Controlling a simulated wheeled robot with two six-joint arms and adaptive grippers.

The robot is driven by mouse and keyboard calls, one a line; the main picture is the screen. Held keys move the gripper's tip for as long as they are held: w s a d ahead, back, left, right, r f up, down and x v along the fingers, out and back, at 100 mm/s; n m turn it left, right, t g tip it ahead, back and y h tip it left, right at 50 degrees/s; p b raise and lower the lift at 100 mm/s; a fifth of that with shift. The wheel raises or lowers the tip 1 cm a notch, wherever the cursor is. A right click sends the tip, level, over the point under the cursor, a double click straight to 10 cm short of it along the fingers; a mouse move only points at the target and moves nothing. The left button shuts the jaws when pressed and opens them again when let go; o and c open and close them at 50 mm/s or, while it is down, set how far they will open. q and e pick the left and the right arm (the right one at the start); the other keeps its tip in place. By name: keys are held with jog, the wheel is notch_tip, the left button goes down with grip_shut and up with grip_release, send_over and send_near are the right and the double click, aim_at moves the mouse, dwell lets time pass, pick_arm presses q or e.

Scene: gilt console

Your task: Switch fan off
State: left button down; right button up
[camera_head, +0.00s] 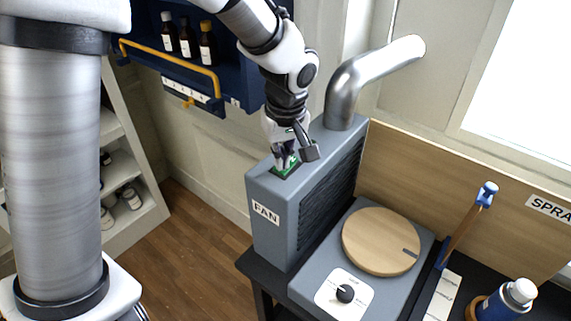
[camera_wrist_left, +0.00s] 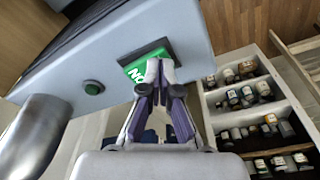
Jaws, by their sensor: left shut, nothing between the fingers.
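The fan (camera_head: 278,220) is a grey box labelled FAN, with a dark slatted side and a metal duct (camera_head: 345,95) rising from its top. A green rocker switch (camera_head: 292,172) sits in a dark frame on the top near the front end. In the left wrist view the switch (camera_wrist_left: 135,72) shows green with the letters ON, upside down. My left gripper (camera_head: 283,160) points down at the switch, shut and empty, its fingertips over part of it. I cannot tell whether they touch. A round dark-green button or lamp (camera_wrist_left: 93,87) is beside the switch. My right gripper is out of view.
A hotplate with a round wooden disc (camera_head: 381,241) and a knob (camera_head: 345,293) stands right of the fan. A blue shelf with bottles and a yellow rail (camera_head: 170,58) hangs behind. A spray bottle (camera_head: 508,300) stands at the lower right.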

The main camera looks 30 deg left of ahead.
pick_arm(q)
jog(key=shift+r+p, duration=3.2)
jog(key=shift+r, duration=0.4)
jog(key=shift+f, duration=0.1)
